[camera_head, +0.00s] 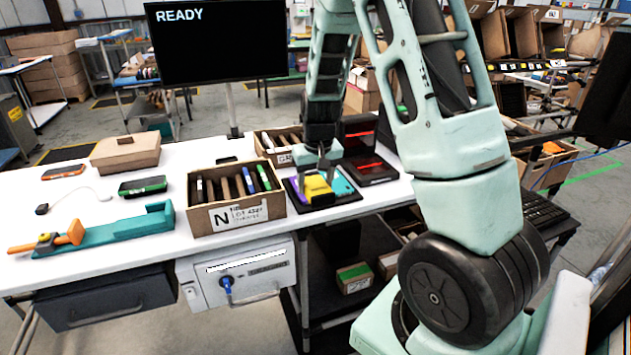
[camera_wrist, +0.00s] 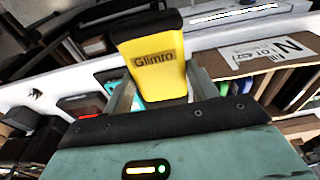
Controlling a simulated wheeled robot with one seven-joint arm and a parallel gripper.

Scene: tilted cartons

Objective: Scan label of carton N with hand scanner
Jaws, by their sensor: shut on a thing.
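My gripper (camera_head: 321,168) is shut on a yellow and black hand scanner (camera_head: 318,190). In the wrist view the scanner (camera_wrist: 156,68) sits between my fingers (camera_wrist: 162,90), with "Glimro" on its face. It is over or in a black tray (camera_head: 352,199) with purple and teal parts; I cannot tell if it touches. Carton N (camera_head: 237,219) is an open brown box of upright dark items just left of my gripper. Its white label (camera_head: 240,213) with a large N is on the front. In the wrist view the label (camera_wrist: 266,52) is at the upper right.
A black monitor (camera_head: 217,44) reads "READY". Another carton (camera_head: 272,143) stands behind carton N, and a second dark tray (camera_head: 374,170) lies to the right. A teal fixture (camera_head: 108,229) with an orange handle and a closed brown box (camera_head: 125,153) are on the left.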

